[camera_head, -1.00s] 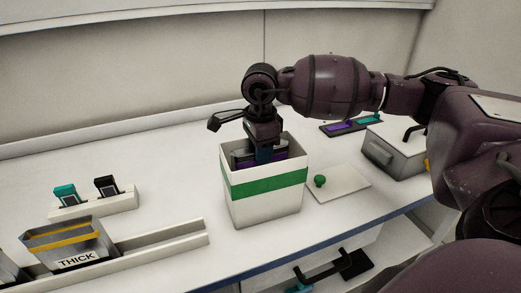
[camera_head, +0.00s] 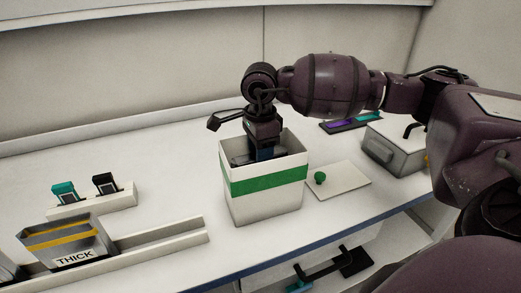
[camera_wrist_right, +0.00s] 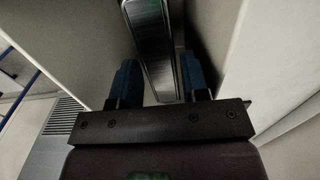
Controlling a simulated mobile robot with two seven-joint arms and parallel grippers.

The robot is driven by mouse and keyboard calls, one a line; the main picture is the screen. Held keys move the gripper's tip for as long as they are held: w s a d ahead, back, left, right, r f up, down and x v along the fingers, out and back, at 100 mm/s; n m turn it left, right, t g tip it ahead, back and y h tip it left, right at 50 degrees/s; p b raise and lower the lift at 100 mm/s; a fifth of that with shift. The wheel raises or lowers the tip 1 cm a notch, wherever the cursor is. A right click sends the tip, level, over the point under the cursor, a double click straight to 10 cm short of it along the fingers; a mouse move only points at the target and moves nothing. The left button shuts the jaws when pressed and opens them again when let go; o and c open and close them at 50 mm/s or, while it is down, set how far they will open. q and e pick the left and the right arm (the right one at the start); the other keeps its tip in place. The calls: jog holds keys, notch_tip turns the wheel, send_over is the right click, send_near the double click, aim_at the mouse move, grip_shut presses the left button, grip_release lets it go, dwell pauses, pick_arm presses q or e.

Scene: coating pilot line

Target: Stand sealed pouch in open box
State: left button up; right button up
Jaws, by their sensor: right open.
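The open box (camera_head: 262,207) is white with a green band and stands upright on the bench, in the middle of the head view. My right gripper (camera_head: 263,155) points down into its opening, with the fingertips below the rim. In the right wrist view, a grey, shiny pouch (camera_wrist_right: 150,35) shows as a narrow upright shape between the two blue fingers (camera_wrist_right: 161,85). The fingers are open, with gaps beside the pouch. The pouch's lower end and the box floor are hard to make out. My left gripper is not in view.
A white lid (camera_head: 346,181) with a green knob lies right of the box. Behind it are a grey case (camera_head: 392,150) and a dark tray (camera_head: 340,126) with purple and teal strips.

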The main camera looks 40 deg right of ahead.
notch_tip(320, 180, up, 13)
dwell(0.4)
dwell(0.4)
